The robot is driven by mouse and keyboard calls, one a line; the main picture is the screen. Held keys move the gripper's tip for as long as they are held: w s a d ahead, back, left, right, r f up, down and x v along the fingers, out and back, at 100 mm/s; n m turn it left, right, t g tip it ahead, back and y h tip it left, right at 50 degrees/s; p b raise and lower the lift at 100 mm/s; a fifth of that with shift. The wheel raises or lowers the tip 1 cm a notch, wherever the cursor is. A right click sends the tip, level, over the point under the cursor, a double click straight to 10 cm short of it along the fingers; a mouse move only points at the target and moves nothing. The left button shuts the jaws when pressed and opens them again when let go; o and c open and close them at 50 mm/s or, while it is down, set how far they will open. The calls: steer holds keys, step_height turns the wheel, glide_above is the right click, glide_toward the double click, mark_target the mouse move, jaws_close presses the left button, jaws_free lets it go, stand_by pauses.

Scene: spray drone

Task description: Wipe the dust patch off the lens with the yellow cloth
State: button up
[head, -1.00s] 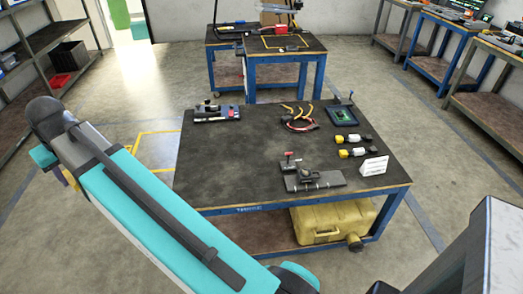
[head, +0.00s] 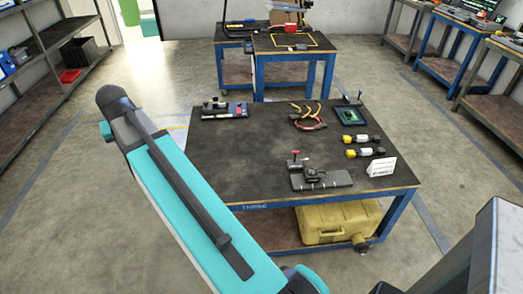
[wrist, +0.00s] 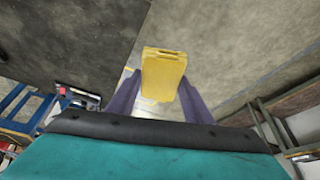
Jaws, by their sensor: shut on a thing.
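My gripper (wrist: 158,97) shows in the wrist view, its two purple fingers shut on the yellow cloth (wrist: 164,68). The cloth is a folded block and hangs clear of the tables, over bare floor. In the head view my teal arm hides the gripper and the cloth. A small black device (head: 312,173) sits on a grey plate (head: 335,181) with a red-topped clamp at the front of the near workbench. It may carry the lens, but no lens or dust patch can be made out.
A second bench (head: 298,68) stands behind. Shelves (head: 45,85) line the left. Floor left of the workbench is open.

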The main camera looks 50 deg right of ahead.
steer(key=s+d+f+m+g+h, duration=0.1)
steer(key=s+d+f+m, duration=0.3)
steer(key=d, duration=0.6)
steer(key=s+d+f+m+g, duration=0.1)
steer(key=s+d+f+m, duration=0.15)
steer(key=s+d, duration=0.45)
steer(key=s+d+f+m+g+h, duration=0.1)
steer(key=s+d+f+m+g, duration=0.3)
steer(key=d, duration=0.8)
steer(key=s+d+f+m, duration=0.2)
steer(key=s+d+m, duration=0.3)
steer(key=s+d, duration=0.3)
steer(key=s+d+f+m+g+y+b, duration=0.1)
steer(key=s+d+f+m, duration=0.2)
steer(key=s, duration=1.3)
steer(key=d+m, duration=0.3)
steer(key=d, duration=0.3)
steer(key=shift+d+f, duration=0.25)
steer(key=shift+d, duration=0.05)
steer(key=shift+f+m+b, duration=0.1)
steer(key=shift+m+b, duration=0.15)
steer(key=shift+b, duration=0.05)
